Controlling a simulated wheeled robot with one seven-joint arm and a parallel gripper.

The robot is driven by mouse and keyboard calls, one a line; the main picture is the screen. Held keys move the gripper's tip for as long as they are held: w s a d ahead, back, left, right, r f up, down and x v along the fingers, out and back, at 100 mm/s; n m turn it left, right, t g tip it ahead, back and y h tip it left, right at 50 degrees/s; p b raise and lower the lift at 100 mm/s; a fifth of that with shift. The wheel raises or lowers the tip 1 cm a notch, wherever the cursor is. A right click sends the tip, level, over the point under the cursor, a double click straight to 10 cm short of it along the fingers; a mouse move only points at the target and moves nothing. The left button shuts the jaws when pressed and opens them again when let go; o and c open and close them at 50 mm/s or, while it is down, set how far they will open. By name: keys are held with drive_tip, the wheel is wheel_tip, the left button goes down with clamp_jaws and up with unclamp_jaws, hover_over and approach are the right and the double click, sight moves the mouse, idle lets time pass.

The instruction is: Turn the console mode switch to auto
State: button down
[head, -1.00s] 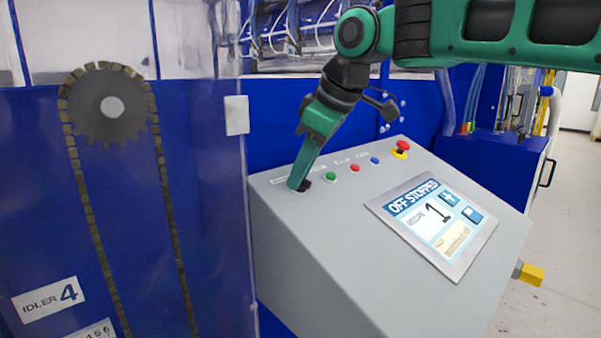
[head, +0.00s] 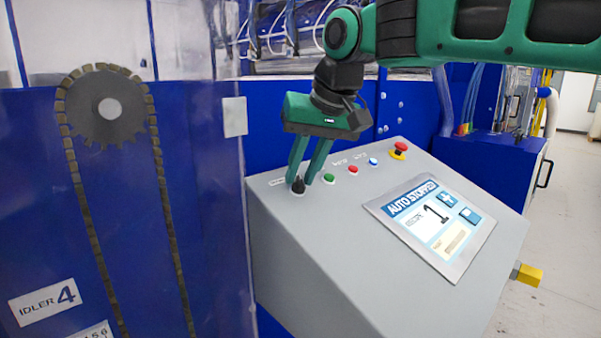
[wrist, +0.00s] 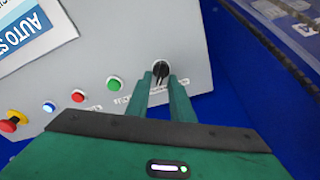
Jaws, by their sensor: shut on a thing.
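The mode switch is a black knob (head: 298,186) at the upper left corner of the grey console (head: 300,260). It also shows in the wrist view (wrist: 161,72), between the fingertips. My gripper (head: 303,180) reaches down onto the console from above, with its two green fingers on either side of the knob, shut on it. In the wrist view the gripper (wrist: 161,78) has the knob's tip showing beyond the fingers. The console screen (head: 430,222) reads "AUTO STOPPED" with a large 1.
Green (head: 328,179), red (head: 353,170) and blue (head: 374,162) buttons run right of the switch. A red emergency stop (head: 399,149) on a yellow base is at the far end. A blue machine panel with a chain sprocket (head: 108,108) stands left.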

drive_tip(key=shift+w+d+m+h, duration=0.1)
drive_tip(key=shift+m+h, duration=0.05)
drive_tip(key=shift+m, duration=0.7)
drive_tip(key=shift+w+d+m+h, duration=0.1)
drive_tip(key=shift+m+h, duration=0.05)
drive_tip(key=shift+m, duration=0.7)
drive_tip(key=shift+s, duration=0.1)
drive_tip(key=c, duration=1.9)
unclamp_jaws()
drive_tip(key=v, duration=1)
drive_tip(key=shift+s+d+r, duration=0.15)
drive_tip(key=shift+r, duration=0.1)
